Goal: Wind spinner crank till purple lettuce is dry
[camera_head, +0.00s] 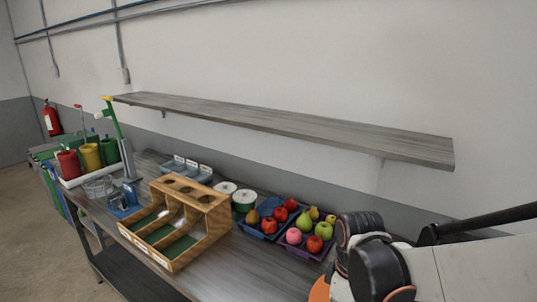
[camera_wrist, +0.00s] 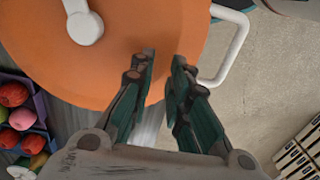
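The spinner shows in the wrist view as a large round orange lid (camera_wrist: 125,70). A white crank arm with a rounded end (camera_wrist: 85,25) lies on the lid at the upper left, partly cut off by the frame. A white side handle (camera_wrist: 238,45) sticks out at the lid's right edge. My gripper (camera_wrist: 161,66) is open and empty, its fingers over the lid's right part, apart from the crank. In the head view only a sliver of orange (camera_head: 319,289) shows beside my arm. No purple lettuce can be seen.
On the bench, a blue tray (camera_head: 262,233) and a purple tray (camera_head: 291,248) hold fruit near my arm. A wooden divided box (camera_head: 178,262) stands further left. A grey shelf (camera_head: 290,123) runs along the wall above. In the wrist view, a slatted wooden thing (camera_wrist: 299,152) lies lower right.

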